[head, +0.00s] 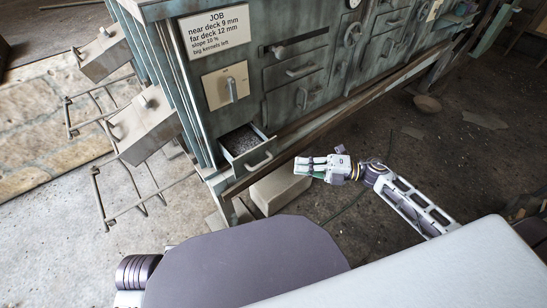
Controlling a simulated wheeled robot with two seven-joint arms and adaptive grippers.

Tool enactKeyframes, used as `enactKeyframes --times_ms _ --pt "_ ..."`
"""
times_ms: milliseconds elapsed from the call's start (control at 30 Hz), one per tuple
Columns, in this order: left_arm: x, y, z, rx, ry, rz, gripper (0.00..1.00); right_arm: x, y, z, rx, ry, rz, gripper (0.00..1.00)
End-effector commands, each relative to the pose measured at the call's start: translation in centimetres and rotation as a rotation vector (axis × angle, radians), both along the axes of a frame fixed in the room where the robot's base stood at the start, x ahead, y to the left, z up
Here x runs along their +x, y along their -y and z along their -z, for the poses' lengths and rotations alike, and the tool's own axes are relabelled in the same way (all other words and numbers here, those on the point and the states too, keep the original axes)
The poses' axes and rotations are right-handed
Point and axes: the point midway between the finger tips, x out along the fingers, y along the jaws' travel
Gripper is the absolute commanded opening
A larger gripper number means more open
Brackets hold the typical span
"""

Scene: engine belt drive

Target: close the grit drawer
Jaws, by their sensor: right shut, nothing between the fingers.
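The grit drawer (240,139) is low on the green cabinet's front, pulled partway out. Dark grit shows inside it, and a pale bar handle (260,161) is on its front. My right gripper (301,166) reaches in from the right and is shut and empty. In the picture it is just right of the drawer handle, with a small gap between them. My left gripper is not in view.
The green cabinet (295,110) has more drawers, knobs and a JOB sign (216,32). A wooden rail (330,125) runs along its base, with a pale block (280,188) below. Grey boxes on wire stands (143,125) stand at the left. Dark floor right of my gripper is mostly clear.

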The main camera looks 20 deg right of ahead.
Motion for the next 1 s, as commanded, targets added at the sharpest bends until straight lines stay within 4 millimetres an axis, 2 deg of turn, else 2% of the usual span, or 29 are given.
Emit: enactKeyframes --times_ms 267,1000 --pt "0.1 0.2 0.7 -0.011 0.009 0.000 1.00 0.6 -1.3 0.0 0.001 0.002 0.000 0.00" --pt "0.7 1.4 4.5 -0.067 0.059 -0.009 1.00 3.7 -8.9 0.0 0.002 0.003 -0.001 0.00"
